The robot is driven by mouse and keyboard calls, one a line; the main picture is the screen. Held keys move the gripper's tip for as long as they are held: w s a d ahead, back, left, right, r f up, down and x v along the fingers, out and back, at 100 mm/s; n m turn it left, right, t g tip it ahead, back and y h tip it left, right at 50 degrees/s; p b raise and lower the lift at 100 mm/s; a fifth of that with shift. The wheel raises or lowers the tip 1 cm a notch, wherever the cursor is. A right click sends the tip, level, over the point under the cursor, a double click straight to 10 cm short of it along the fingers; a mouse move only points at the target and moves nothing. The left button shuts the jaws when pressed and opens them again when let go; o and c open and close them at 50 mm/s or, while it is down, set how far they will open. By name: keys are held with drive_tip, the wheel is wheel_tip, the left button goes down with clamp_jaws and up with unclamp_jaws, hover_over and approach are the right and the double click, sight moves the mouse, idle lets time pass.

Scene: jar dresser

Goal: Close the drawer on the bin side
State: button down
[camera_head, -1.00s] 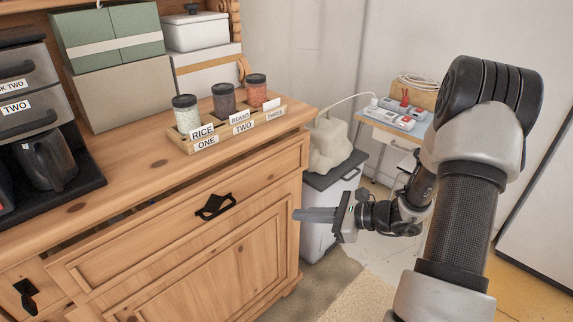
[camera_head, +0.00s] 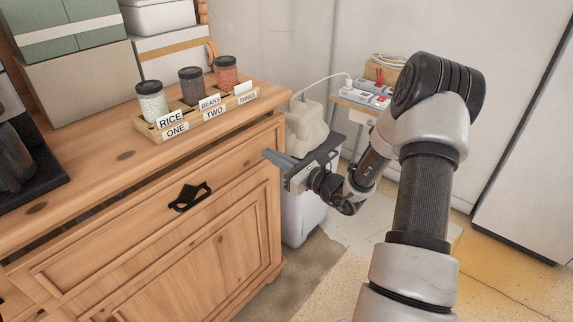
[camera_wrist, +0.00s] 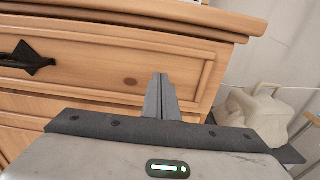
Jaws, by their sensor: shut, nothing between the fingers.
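The wooden drawer (camera_head: 110,228) on the bin side has a black handle (camera_head: 189,197) and stands partly out. A dark gap shows between it and the dresser top. The wrist view shows its face (camera_wrist: 95,60) and part of the handle (camera_wrist: 27,60) at the left. My gripper (camera_head: 268,155) is shut and empty, in front of the right part of the drawer. In the wrist view its fingers (camera_wrist: 162,80) point at the drawer face, right of the handle. I cannot tell whether they touch it. The grey-white bin (camera_head: 303,205) stands right of the dresser, partly behind my gripper.
A labelled rack (camera_head: 196,122) with three jars stands on the dresser top (camera_head: 90,165). Boxes (camera_head: 85,88) stand behind. A pale lumpy bag (camera_head: 308,128) rests on the bin. A small table (camera_head: 355,103) holds power strips. Floor is open at the right.

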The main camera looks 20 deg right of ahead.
sight(258, 149)
drive_tip(key=shift+x, duration=0.95)
drive_tip(key=shift+w, duration=0.1)
drive_tip(key=x, duration=0.4)
drive_tip(key=shift+a+b, duration=0.1)
drive_tip(key=shift+b, duration=0.3)
drive_tip(key=shift+w+a, duration=0.15)
drive_tip(key=shift+w, duration=0.05)
drive_tip(key=shift+r, duration=0.2)
drive_tip(key=shift+r, duration=0.1)
